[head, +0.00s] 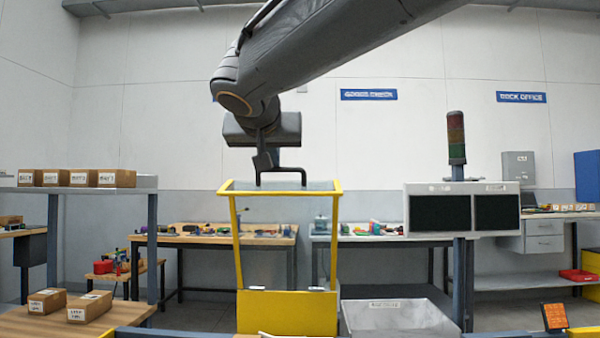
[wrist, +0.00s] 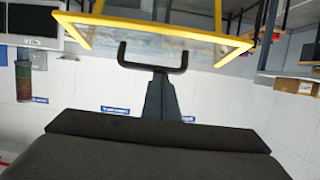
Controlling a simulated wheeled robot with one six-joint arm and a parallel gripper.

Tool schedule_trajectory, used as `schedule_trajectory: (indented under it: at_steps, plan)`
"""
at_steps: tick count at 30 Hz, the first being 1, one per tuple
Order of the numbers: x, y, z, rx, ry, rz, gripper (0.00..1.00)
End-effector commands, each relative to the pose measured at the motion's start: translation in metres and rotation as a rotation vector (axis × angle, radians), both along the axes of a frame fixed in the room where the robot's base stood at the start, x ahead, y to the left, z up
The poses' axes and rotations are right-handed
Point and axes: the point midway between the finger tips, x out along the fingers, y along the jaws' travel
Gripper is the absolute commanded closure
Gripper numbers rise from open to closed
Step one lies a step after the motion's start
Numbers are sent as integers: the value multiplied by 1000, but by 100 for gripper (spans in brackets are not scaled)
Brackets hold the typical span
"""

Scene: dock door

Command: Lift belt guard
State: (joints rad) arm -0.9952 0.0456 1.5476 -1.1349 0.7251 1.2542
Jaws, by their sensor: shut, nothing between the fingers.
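The belt guard is a yellow frame (head: 238,240) with a clear pane and a dark handle (head: 293,170) on its top edge. It stands upright above a yellow panel (head: 286,312) in the head view. My gripper (head: 263,160) is shut and empty, at the left part of the handle. The wrist view, upside down, shows the guard's yellow frame (wrist: 150,27), the handle (wrist: 152,60) and my gripper's fingers (wrist: 159,85) close by it. I cannot tell whether the fingers touch the handle. The guard's lowest part is hidden.
A post with dark twin panels (head: 462,212) and a signal tower (head: 456,138) stands right of the guard. A grey tray (head: 400,318) lies to the lower right. A shelf with boxes (head: 75,178) is at left. Benches with parts stand behind. The air around the handle looks clear.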

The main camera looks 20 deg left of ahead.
Motion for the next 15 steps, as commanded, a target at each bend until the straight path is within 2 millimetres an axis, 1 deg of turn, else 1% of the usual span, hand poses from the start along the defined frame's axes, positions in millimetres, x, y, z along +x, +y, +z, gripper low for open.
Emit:
schedule_trajectory:
  at_steps: [1, 4, 15]
  plan:
    - [-1, -1, -5, 3, -5, 0, 100]
    - [-5, -2, -7, 7, -14, 0, 100]
    - [-9, -4, -5, 10, -26, -2, 100]
